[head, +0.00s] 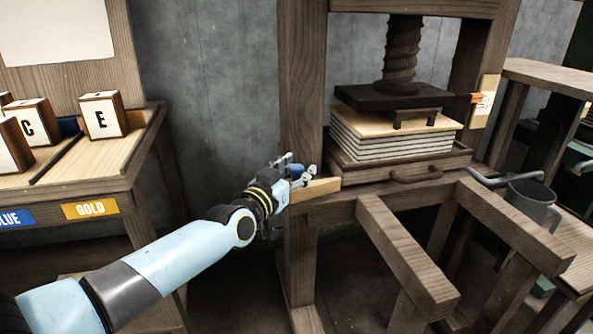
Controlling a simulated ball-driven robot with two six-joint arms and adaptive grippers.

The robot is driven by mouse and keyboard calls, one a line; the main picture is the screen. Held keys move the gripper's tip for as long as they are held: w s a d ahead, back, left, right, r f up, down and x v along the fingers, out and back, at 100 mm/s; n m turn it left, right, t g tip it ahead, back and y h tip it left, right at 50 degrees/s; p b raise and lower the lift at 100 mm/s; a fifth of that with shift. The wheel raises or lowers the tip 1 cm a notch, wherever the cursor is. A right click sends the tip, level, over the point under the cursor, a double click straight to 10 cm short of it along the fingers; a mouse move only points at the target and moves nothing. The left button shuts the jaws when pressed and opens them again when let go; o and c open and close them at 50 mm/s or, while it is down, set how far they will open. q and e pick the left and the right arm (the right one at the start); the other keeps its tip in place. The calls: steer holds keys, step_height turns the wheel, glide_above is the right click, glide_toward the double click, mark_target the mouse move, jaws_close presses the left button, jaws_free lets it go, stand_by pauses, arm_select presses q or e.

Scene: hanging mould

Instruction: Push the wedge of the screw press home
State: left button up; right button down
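The screw press has a dark wooden frame (303,80), a thick screw (402,55) and a dark platen (400,97) above a stack of pale boards (390,138). A light wooden wedge (318,189) lies at the left post, its right end near the press bed's left corner. My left gripper (298,172) is at the wedge's left end, its fingers close to it. I cannot tell whether they touch or grip it. The gripper hides the wedge's left part. My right gripper is out of view.
At left, a table (105,160) holds lettered blocks (103,115) and bears a gold label (90,209). Wooden rails (405,250) jut forward below the press. A grey bucket (530,203) is at right, beside a wooden stand (550,75).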

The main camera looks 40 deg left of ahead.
mark_target(325, 182)
arm_select(q)
jaws_close()
steer(key=w+d, duration=0.4)
steer(key=w, duration=0.1)
steer(key=shift+w+d+f, duration=0.1)
steer(key=shift+w+d, duration=0.05)
steer(key=shift+d, duration=0.1)
steer(key=shift+o, duration=1.1)
jaws_free()
steer(key=shift+d, duration=0.15)
steer(key=shift+o, duration=0.3)
